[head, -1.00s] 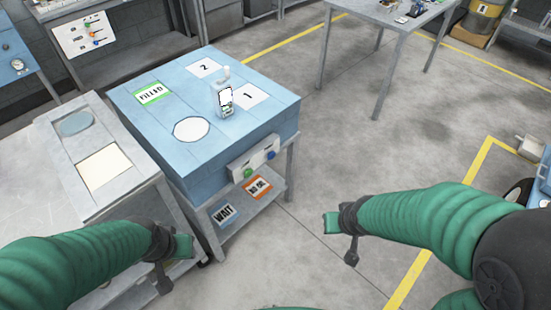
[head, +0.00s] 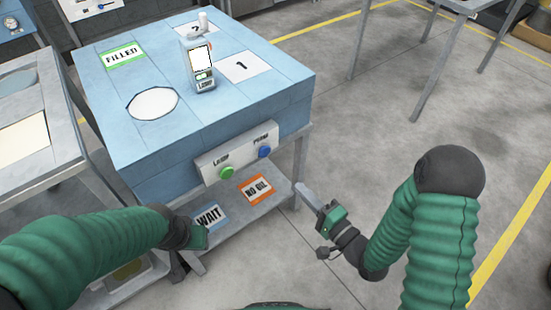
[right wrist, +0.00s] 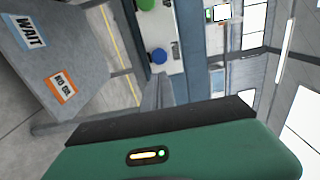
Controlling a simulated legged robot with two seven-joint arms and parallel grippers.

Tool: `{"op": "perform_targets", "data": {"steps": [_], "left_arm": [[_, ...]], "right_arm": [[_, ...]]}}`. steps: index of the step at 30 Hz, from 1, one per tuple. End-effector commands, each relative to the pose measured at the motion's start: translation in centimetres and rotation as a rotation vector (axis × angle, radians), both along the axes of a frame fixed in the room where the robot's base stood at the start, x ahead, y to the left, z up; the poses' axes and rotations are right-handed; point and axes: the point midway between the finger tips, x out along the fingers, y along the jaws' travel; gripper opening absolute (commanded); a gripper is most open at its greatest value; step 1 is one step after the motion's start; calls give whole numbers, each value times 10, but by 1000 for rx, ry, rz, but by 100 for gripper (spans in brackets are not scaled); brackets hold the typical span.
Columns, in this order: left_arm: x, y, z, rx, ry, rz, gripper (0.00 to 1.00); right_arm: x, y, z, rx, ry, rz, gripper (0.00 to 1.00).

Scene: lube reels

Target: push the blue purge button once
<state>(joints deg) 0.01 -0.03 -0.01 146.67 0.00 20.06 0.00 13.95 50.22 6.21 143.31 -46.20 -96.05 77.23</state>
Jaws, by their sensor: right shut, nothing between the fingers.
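The blue purge button (head: 264,152) sits at the right end of a pale panel (head: 235,156) on the front of the blue bench. It also shows in the right wrist view (right wrist: 158,56). A green button (head: 227,172) is to its left. My right gripper (head: 304,191) is shut and empty, below and to the right of the blue button and apart from it. Its closed fingers (right wrist: 157,92) show in the right wrist view, pointing toward the panel. My left gripper (head: 195,236) is by the lower shelf; its fingers cannot be made out.
A small bottle-like device (head: 198,65) stands on the blue bench top (head: 200,115) near cards 1 and 2. The lower shelf (head: 232,206) holds WAIT and NO OIL cards. A grey table (head: 28,90) stands at left.

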Motion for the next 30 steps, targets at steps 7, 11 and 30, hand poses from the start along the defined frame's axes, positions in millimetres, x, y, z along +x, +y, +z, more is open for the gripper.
{"op": "perform_targets", "data": {"steps": [7,11,30], "left_arm": [[0,0,-2,0,0,0,36],[0,0,-7,0,1,0,36],[0,0,-37,0,1,0,36]], "right_arm": [[6,2,-1,-2,-2,1,0],[22,15,-1,-3,-5,3,0],[113,80,-1,-4,-1,-1,0]]}}
